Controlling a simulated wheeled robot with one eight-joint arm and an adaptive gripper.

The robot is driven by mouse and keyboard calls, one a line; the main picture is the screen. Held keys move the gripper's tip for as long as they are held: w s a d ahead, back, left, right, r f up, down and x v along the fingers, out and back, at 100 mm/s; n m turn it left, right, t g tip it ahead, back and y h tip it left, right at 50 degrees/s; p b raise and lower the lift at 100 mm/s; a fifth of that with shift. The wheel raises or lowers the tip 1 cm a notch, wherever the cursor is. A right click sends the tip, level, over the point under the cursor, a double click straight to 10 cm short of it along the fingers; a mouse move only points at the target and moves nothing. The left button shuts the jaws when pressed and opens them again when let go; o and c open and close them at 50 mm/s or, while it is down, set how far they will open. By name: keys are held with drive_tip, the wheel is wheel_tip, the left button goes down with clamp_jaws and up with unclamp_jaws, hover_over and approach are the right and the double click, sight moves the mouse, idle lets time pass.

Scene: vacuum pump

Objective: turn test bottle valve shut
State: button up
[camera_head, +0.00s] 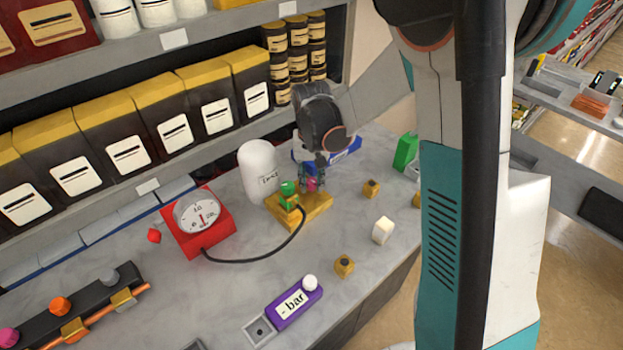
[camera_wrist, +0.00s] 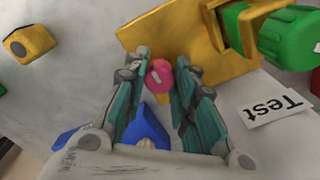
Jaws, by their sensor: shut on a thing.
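The white test bottle (camera_head: 258,170) stands upright on the grey counter, next to a yellow block (camera_head: 318,208). In the wrist view its label reads "Test" (camera_wrist: 277,110). The block carries a green knob (camera_head: 288,190) and a small pink valve knob (camera_head: 312,184). In the wrist view the pink knob (camera_wrist: 160,75) sits between my two teal fingers, and the green knob (camera_wrist: 290,38) is off to the right. My gripper (camera_wrist: 165,62) comes down from above and is shut on the pink knob. The fingers hide the knob's sides.
A red gauge (camera_head: 197,219) stands left of the block, joined to it by a black hose (camera_head: 262,258). A purple "bar" switch box (camera_head: 294,303) lies in front. A blue object (camera_head: 345,150) is behind my gripper. Small yellow blocks (camera_head: 344,265) stand to the right.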

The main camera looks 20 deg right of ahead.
sight(312, 181)
drive_tip(key=o, duration=1.1)
drive_tip(key=shift+c, duration=0.2)
wheel_tip(312, 181, up, 12)
